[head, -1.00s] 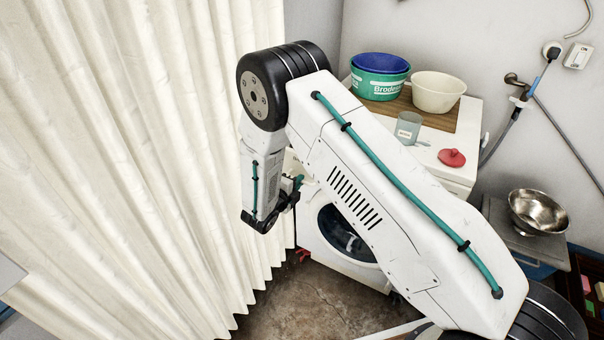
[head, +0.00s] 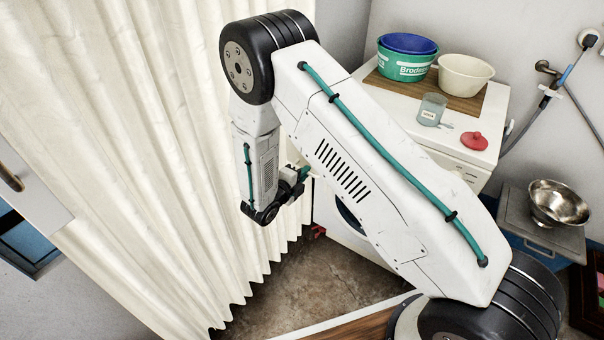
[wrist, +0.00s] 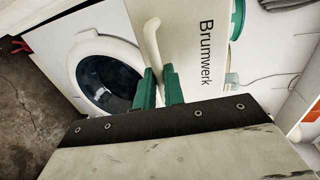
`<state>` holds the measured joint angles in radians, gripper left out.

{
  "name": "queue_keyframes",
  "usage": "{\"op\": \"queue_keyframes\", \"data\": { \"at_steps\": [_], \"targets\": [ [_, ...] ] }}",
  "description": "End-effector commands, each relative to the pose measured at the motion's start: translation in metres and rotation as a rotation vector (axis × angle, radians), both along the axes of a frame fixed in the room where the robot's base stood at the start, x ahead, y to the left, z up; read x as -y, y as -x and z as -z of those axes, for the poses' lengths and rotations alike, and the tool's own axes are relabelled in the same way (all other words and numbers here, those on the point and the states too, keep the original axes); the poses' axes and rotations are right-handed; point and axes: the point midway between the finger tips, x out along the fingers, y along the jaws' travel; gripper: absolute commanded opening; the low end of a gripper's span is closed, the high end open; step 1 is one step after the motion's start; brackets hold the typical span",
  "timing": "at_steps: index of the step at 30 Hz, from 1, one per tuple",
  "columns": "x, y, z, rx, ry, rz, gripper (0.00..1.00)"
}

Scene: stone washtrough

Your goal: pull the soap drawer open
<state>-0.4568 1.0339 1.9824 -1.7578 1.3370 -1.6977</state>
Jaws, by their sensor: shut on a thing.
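The white washing machine (head: 325,212) stands in the corner, mostly behind my arm in the head view. In the wrist view its round dark door (wrist: 108,82) is on the left. Beside it is a pale panel lettered "Brumwerk" (wrist: 205,52), with a cream curved handle (wrist: 152,42). My gripper (wrist: 159,76) has two green fingers shut on this handle, one on each side of its lower end. The gripper also shows in the head view (head: 303,174), where the handle is hidden. I cannot tell how far the soap drawer stands out.
On the machine's top are a green tub (head: 404,66) with a blue one inside, a cream bowl (head: 465,74), a clear cup (head: 431,110) and a red lid (head: 474,140). A steel bowl (head: 558,203) is at right. The pleated curtain (head: 130,150) hangs close at left.

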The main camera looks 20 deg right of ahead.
Motion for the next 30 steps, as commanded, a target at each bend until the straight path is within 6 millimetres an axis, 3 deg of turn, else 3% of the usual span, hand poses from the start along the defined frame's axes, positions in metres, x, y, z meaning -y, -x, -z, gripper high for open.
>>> {"op": "queue_keyframes", "data": {
  "at_steps": [1,3,14,24,30],
  "targets": [
    [-0.001,-0.001,-0.001,0.003,0.0,-0.002,0.13],
    [-0.001,-0.001,-0.001,0.003,0.0,-0.002,0.32],
    [-0.005,0.002,-0.002,0.001,0.001,-0.002,0.32],
    [-0.047,0.035,-0.013,0.001,0.0,-0.005,0.32],
    [-0.06,0.045,-0.017,0.001,0.0,-0.003,0.32]
  ]
}}
